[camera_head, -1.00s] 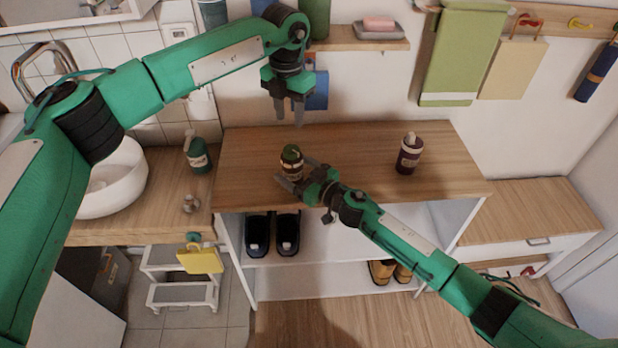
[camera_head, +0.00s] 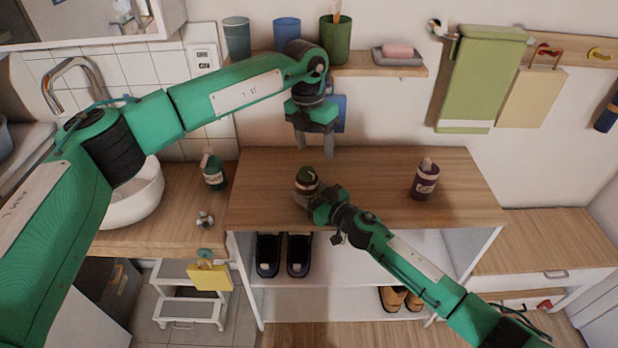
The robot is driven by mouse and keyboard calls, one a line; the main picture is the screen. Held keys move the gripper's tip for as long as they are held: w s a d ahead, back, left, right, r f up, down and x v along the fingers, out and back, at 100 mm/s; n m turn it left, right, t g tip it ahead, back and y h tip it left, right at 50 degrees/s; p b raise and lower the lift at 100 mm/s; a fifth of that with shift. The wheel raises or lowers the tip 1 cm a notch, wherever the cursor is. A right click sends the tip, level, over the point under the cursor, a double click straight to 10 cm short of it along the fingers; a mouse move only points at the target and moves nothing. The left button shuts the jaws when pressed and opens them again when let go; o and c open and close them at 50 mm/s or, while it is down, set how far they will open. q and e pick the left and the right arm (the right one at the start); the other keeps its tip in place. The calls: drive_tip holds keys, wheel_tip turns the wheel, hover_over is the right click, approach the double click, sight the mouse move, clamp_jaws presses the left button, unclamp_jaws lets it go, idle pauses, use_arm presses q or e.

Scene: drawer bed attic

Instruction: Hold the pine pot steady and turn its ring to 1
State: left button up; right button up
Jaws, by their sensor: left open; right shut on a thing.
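The pine pot (camera_head: 308,177), a small dark jar with a green top and a pale band, stands upright on the wooden shelf top. My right gripper (camera_head: 306,192) is shut on its lower body from the front right; the fingers hide part of it. My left gripper (camera_head: 315,148) hangs open, fingers pointing down, above and slightly behind the pot, apart from it. The marks on the ring are too small to read.
A purple bottle (camera_head: 425,180) stands on the right of the shelf top (camera_head: 375,180). A green bottle (camera_head: 213,171) stands left on the sink counter. Wall shelf (camera_head: 375,70) with cups and soap dish sits above. The middle right of the top is clear.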

use_arm(q)
drive_tip(key=s+d+f+n+g+h, duration=0.2)
drive_tip(key=s+d+f+h, duration=0.2)
drive_tip(key=s+d+h, duration=0.15)
drive_tip(key=n+t+h, duration=0.4)
drive_tip(key=n+t, duration=1.3)
drive_tip(key=n, duration=1.7)
approach(311, 168)
drive_tip(key=shift+y, duration=0.25)
drive_tip(key=x, duration=1)
drive_tip(key=shift+w+d+f, duration=0.1)
drive_tip(key=shift+w, duration=0.05)
drive_tip(key=shift+c, duration=0.3)
